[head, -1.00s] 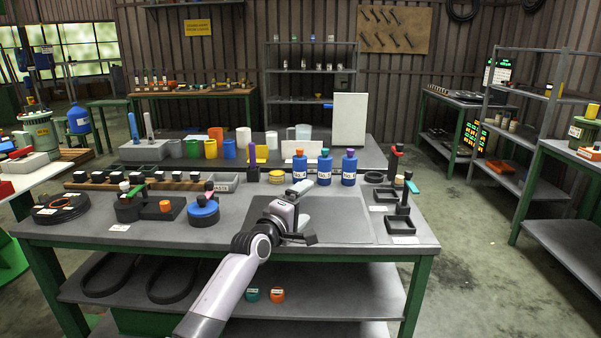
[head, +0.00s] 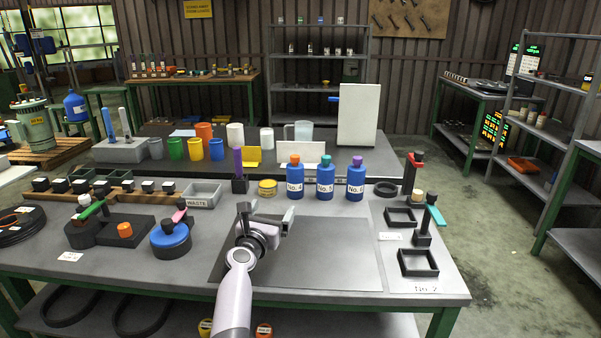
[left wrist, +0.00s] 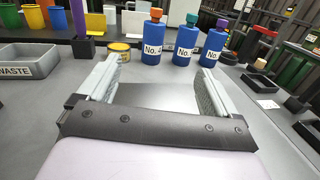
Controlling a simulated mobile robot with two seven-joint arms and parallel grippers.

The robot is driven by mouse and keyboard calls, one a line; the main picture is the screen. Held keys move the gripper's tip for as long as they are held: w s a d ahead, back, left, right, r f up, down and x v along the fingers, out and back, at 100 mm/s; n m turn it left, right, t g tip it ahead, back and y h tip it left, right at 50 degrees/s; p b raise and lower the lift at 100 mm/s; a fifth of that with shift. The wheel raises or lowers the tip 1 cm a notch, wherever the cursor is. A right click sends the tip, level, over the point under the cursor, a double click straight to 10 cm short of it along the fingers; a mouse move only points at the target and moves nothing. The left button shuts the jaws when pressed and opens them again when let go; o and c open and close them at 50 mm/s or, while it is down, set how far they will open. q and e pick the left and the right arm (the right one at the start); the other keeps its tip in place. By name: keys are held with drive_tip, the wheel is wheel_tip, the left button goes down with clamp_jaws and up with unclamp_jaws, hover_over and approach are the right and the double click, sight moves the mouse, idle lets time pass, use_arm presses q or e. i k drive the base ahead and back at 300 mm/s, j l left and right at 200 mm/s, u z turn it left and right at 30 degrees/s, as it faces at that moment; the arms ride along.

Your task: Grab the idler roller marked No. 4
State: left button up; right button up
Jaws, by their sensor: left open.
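A blue bottle-shaped piece with an orange cap and a label reading No. 4 (head: 295,178) stands upright behind the grey mat. It also shows in the left wrist view (left wrist: 153,40), ahead of the fingers. I see no other piece clearly marked No. 4, and cannot tell whether this is the idler roller. My left gripper (head: 266,213) is over the back left part of the mat, fingers pointing away from me. In the left wrist view the gripper (left wrist: 161,66) is open and empty, apart from the piece. My right gripper is not in view.
A blue piece marked No. 5 (head: 325,180) and one with a purple cap (head: 356,180) stand to its right. A yellow tin (head: 267,190) and WASTE tray (head: 203,193) are to the left. Black square frames (head: 418,262) are at the right. The mat (head: 335,255) is mostly clear.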

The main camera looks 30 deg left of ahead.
sight(295, 175)
drive_tip(key=i+j, duration=0.15)
drive_tip(key=i, duration=0.2)
drive_tip(key=i+j, duration=0.2)
drive_tip(key=i+l, duration=0.1)
drive_tip(key=i, duration=0.3)
